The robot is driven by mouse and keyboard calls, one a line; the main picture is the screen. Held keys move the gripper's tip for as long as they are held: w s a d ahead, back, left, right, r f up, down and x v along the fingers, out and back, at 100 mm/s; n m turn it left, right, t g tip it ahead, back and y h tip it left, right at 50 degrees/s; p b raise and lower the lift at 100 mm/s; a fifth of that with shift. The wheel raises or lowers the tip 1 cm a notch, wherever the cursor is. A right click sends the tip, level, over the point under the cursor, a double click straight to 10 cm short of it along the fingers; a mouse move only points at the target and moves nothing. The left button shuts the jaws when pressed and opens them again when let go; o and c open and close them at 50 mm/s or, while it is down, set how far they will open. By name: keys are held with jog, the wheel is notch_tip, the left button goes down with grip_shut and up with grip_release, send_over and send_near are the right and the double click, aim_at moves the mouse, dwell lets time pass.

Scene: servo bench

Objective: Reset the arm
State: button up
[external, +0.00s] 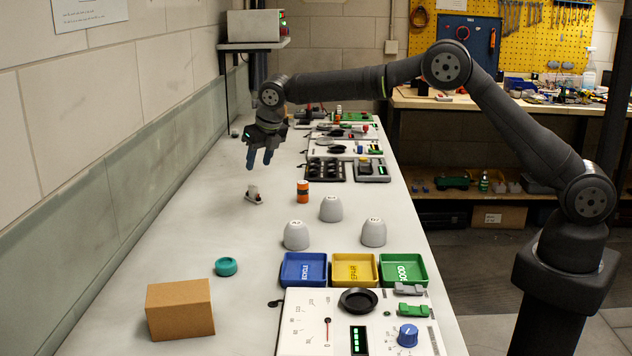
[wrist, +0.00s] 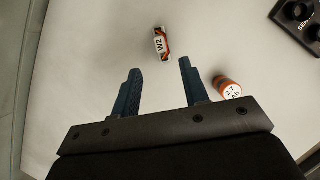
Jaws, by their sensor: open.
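My gripper (external: 260,158) hangs with its blue fingers pointing down above the left part of the bench (external: 215,225). In the wrist view my gripper (wrist: 158,85) has its two fingers well apart, with nothing held between them. A small white and dark part (external: 253,195) lies on the bench below the gripper. In the wrist view a small part labelled W2 (wrist: 161,44) lies beyond the fingertips. An orange cylinder (external: 302,192) stands to the right, apart from the fingers; it also shows in the wrist view (wrist: 227,87).
Several grey cups stand mid-bench, one being the left cup (external: 296,235). Blue (external: 303,284), yellow (external: 354,284) and green (external: 403,284) trays sit before a control panel (external: 305,330). A cardboard box (external: 180,309) and teal ring (external: 226,266) are front left. A wall runs along the left.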

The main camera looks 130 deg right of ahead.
aim_at(253, 185)
jog(key=shift+v, duration=0.8)
jog(key=shift+f, duration=0.15)
jog(key=x, duration=1.2)
jog(key=shift+f, duration=0.25)
notch_tip(253, 185, up, 3)
jog(key=shift+a+r, duration=0.1)
jog(key=shift+r, duration=0.55)
jog(key=shift+f, duration=0.1)
